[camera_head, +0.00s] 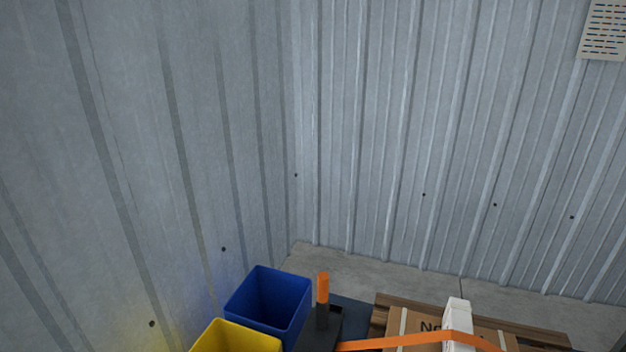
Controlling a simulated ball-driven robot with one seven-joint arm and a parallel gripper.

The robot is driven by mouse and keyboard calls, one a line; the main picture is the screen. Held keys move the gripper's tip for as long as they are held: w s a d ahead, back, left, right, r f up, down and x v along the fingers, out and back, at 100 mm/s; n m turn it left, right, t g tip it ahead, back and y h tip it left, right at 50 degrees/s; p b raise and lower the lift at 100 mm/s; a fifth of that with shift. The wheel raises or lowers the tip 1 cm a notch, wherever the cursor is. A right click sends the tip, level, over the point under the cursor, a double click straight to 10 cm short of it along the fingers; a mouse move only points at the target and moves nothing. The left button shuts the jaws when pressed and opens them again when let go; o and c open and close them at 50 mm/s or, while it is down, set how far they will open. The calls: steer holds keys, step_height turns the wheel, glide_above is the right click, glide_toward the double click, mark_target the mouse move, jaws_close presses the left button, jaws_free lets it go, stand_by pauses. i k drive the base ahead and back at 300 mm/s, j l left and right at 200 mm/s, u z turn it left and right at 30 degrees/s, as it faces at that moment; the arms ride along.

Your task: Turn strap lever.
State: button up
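The strap lever (322,290) stands upright at the bottom middle of the head view, with an orange top and a dark lower part. It rises from a dark base (318,335) that is cut off by the lower edge. An orange strap (385,343) runs from beside this base to the right. It passes over a cardboard box (408,325) and a white piece (458,318) on it. My gripper is not in view.
A blue bin (268,300) and a yellow bin (235,340) stand left of the lever. A wooden pallet (545,337) shows beside the box. Corrugated metal walls (430,120) meet in a corner behind. Concrete floor (350,266) is bare along the back wall.

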mark_target(323, 300)
steer(key=i+l+u, duration=0.25)
steer(key=i, duration=0.25)
steer(key=i+l+u, duration=0.3)
steer(key=i, duration=0.2)
